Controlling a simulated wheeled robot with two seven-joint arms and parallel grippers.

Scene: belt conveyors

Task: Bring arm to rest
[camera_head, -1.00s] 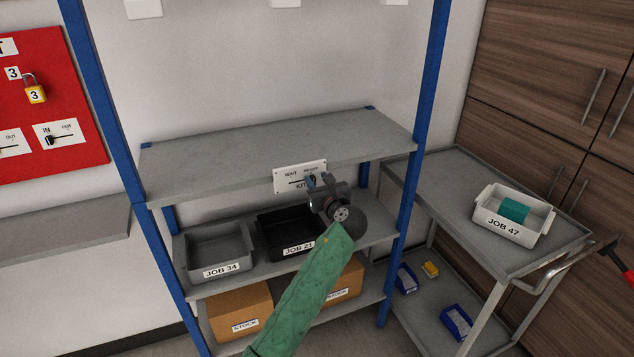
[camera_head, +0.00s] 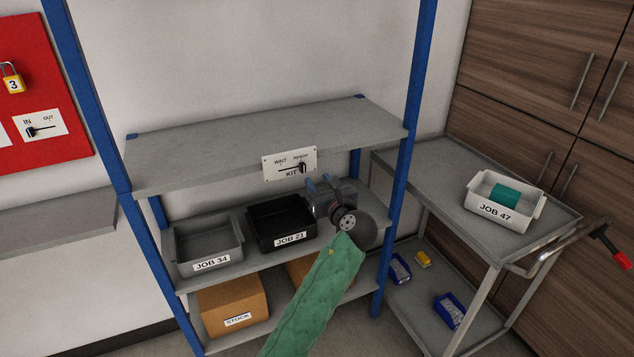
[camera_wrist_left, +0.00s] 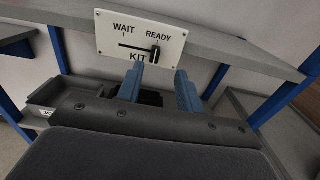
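My left arm in its green sleeve comes up from the bottom of the head view. Its gripper (camera_head: 322,186) is in front of the shelf, just below and right of the white KIT plate (camera_head: 289,165). In the left wrist view the two blue fingers (camera_wrist_left: 160,88) stand apart with nothing between them. The KIT plate also shows there (camera_wrist_left: 140,38), beyond the fingertips. Its black slider (camera_wrist_left: 154,55) is at the READY end. The fingers appear apart from the slider. My right gripper is not in view.
A black JOB 21 bin (camera_head: 282,223) and a grey JOB 34 bin (camera_head: 207,246) sit on the middle shelf, left of the gripper. A cart (camera_head: 440,170) on the right holds a white JOB 47 bin (camera_head: 503,201) with a teal item. The top shelf (camera_head: 262,142) is bare.

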